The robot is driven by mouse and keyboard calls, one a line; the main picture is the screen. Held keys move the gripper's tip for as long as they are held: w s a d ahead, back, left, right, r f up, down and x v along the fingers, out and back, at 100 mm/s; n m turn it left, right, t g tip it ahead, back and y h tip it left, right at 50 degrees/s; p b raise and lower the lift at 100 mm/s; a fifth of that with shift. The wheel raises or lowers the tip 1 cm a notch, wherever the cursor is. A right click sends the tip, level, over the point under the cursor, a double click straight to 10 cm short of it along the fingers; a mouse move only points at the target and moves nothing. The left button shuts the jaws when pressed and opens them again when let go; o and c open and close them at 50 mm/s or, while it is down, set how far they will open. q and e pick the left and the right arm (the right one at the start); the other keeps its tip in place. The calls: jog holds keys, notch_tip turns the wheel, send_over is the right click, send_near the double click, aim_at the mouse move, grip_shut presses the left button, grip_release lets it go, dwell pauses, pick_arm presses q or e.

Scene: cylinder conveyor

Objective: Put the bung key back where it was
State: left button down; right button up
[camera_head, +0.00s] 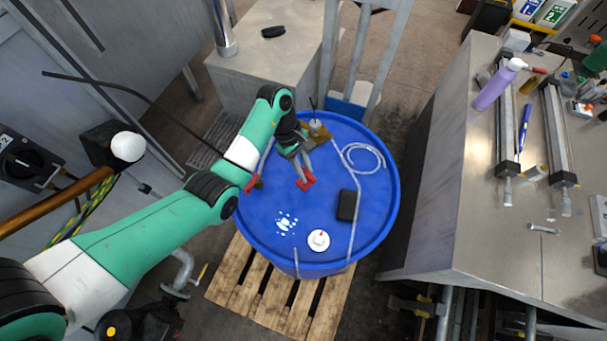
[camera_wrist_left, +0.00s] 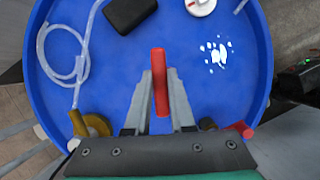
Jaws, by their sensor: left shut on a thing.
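My left gripper (camera_head: 303,180) is over the blue drum top (camera_head: 265,215). Its fingers are shut on a red piece, which I take to be the bung key (camera_head: 307,183). In the left wrist view the red key (camera_wrist_left: 158,75) stands lengthwise between the two grey fingertips (camera_wrist_left: 160,100), its far end reaching past them. The drum top lies below it; I cannot tell whether the key touches it. The rest of the key is hidden by the fingers. My right gripper is not in view.
On the drum top are a black block (camera_head: 347,205), a white round cap (camera_head: 318,240), a clear coiled hose (camera_head: 372,150), a brass-coloured fitting (camera_head: 321,132) and a whitish wet patch (camera_head: 286,224). A second red end (camera_head: 250,184) lies at the left rim. A grey bench (camera_head: 460,200) stands right.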

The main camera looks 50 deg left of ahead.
pick_arm(q)
jog(key=shift+a+f, duration=0.15)
jog(key=shift+w+f, duration=0.1)
jog(key=shift+f, duration=1.5)
jog(key=c, duration=1.2)
grip_release()
jog(key=shift+f, duration=0.2)
jog(key=o, duration=0.4)
jog(key=shift+o, duration=0.2)
jog(key=shift+r, duration=0.1)
